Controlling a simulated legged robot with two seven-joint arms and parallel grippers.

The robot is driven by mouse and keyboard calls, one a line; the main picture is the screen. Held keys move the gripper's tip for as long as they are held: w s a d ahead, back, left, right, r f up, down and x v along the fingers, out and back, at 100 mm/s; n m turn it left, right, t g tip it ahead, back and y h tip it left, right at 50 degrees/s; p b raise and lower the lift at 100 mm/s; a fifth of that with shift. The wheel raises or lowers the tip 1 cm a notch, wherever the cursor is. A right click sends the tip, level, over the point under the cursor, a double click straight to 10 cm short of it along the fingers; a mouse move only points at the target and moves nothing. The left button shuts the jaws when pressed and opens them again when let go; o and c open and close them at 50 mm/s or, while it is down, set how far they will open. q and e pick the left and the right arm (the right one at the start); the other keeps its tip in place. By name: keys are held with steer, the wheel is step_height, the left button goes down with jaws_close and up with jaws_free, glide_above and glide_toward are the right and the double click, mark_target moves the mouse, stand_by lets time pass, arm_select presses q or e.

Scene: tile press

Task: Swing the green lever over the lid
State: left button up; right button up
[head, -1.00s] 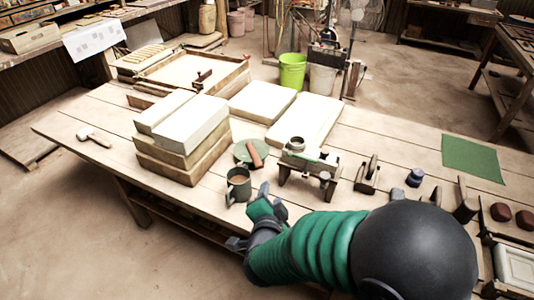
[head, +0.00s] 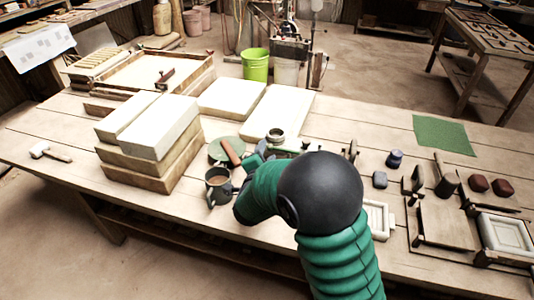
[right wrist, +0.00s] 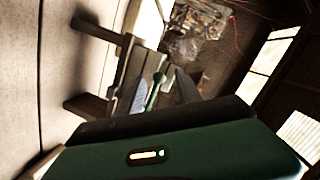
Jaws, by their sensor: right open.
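The green lever (right wrist: 154,92) shows in the right wrist view as a slim green bar lying between the two grey fingers of my right gripper (right wrist: 162,86). I cannot tell whether the fingers touch it. The fingers are apart. In the head view my right gripper (head: 262,150) is beside the small wooden press, and my arm hides most of the press and the lever. Wooden parts of the press (right wrist: 125,62) show behind the fingers in the wrist view. I cannot make out the lid. My left gripper is not in view.
A mug (head: 217,183) stands close to my right gripper, with a green disc (head: 222,150) behind it. Stacked white-topped blocks (head: 160,135) are at left. Moulds (head: 507,232) and tools fill the right side.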

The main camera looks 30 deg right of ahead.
steer(key=shift+x, duration=0.9)
steer(key=shift+s+d+f, duration=0.1)
steer(key=shift+d+f, duration=0.05)
steer(key=shift+d, duration=0.2)
steer(key=shift+a, duration=0.25)
jaws_close()
